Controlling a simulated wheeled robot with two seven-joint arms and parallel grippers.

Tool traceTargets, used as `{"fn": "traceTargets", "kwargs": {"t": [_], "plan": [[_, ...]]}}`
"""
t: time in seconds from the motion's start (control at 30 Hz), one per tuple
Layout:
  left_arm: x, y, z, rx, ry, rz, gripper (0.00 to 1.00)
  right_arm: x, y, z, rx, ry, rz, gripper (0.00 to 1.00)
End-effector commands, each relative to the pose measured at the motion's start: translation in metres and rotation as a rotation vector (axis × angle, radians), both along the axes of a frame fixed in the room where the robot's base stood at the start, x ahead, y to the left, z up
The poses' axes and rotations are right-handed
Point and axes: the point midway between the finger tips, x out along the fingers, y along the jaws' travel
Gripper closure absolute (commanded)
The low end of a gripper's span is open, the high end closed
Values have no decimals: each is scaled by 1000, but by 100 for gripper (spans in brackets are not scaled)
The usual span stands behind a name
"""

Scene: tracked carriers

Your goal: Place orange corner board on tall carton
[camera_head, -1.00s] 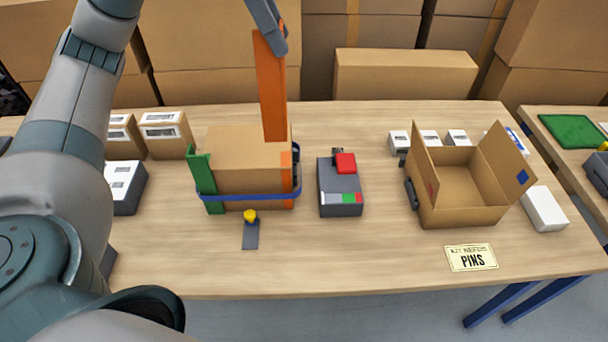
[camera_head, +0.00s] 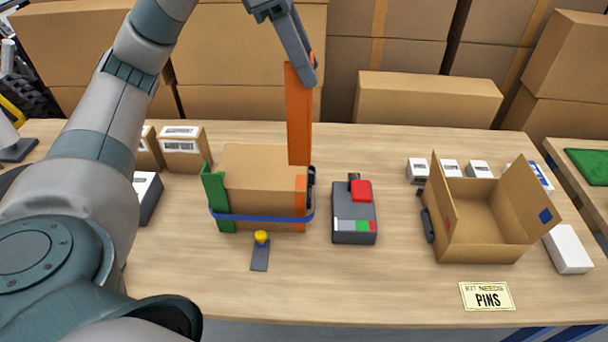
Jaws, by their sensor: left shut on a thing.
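My left gripper (camera_head: 309,72) is shut on the top of an orange corner board (camera_head: 299,120), which hangs upright. The board's lower end appears at the back right corner of the tall carton (camera_head: 262,163); I cannot tell whether it touches. The carton stands on the table with a green corner board (camera_head: 214,197) at its left side and an orange strip (camera_head: 300,203) at its front right corner. A blue strap (camera_head: 262,218) runs around its lower part. My right gripper is not in view.
A grey device with a red block (camera_head: 354,213) stands right of the carton. A yellow-knobbed piece (camera_head: 261,249) lies in front. An open box (camera_head: 482,243), a PINS card (camera_head: 487,296) and small white boxes are at the right. Labelled cartons (camera_head: 183,152) stand behind left.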

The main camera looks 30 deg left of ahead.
Motion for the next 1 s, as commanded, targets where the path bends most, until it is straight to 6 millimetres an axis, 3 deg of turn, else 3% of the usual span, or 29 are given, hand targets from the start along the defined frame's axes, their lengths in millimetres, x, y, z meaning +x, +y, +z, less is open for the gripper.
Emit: {"fn": "traceTargets", "kwargs": {"t": [1.0], "plan": [[-1,0,-160,0,6,-1,99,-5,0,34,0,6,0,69]]}}
